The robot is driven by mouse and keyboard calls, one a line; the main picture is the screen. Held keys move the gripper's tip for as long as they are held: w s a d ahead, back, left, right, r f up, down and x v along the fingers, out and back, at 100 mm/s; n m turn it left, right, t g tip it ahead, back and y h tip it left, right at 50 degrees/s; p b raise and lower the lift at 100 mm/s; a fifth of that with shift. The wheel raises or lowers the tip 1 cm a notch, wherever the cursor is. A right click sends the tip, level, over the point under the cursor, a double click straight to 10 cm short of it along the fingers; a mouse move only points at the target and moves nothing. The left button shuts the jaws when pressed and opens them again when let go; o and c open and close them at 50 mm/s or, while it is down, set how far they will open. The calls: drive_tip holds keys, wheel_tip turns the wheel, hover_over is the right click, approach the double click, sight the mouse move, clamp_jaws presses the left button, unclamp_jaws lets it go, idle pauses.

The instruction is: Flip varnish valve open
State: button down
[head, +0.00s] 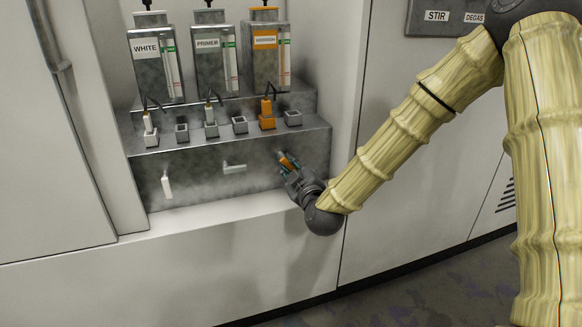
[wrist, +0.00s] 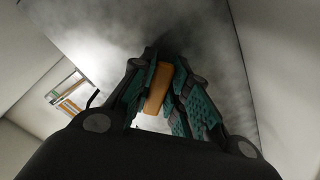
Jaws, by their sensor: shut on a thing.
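The orange valve lever (head: 286,161) is on the front panel at the right of the lever row, below the orange-labelled tank (head: 265,42). I take it to be the varnish valve, though that tank's label is too blurred to read. My gripper (head: 288,170) is at this lever, mostly covering it in the head view. In the wrist view the orange lever (wrist: 158,90) lies between the two green-padded fingers, which are shut on it. The lever looks tilted; its exact angle and its pivot are hidden.
A white lever (head: 166,184) hangs down at the left; a grey lever (head: 233,167) lies sideways in the middle. Tanks labelled WHITE (head: 146,49) and PRIMER (head: 207,44) stand above. The alcove's right wall (head: 346,100) is close to my gripper. The ledge (head: 220,207) below is clear.

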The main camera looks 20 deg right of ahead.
drive_tip(key=shift+a+m, duration=0.1)
drive_tip(key=shift+m, duration=0.2)
drive_tip(key=m+p, duration=0.2)
drive_tip(key=m, duration=0.1)
drive_tip(key=shift+a+f, duration=0.15)
drive_tip(key=shift+a, duration=0.2)
drive_tip(key=shift+a+f+m+p, duration=0.1)
drive_tip(key=shift+a+m+p, duration=0.15)
drive_tip(key=shift+m, duration=0.55)
drive_tip(key=shift+a+m+p, duration=0.1)
drive_tip(key=shift+m+p, duration=0.2)
drive_tip(key=shift+m, duration=0.5)
drive_tip(key=shift+a+f+m+p, duration=0.1)
drive_tip(key=shift+a+m+p, duration=0.15)
drive_tip(key=shift+m, duration=0.55)
drive_tip(key=c, duration=1.4)
unclamp_jaws()
drive_tip(key=shift+r, duration=0.1)
drive_tip(key=shift+s, duration=0.1)
drive_tip(key=s, duration=1.2)
drive_tip(key=shift+d, duration=0.25)
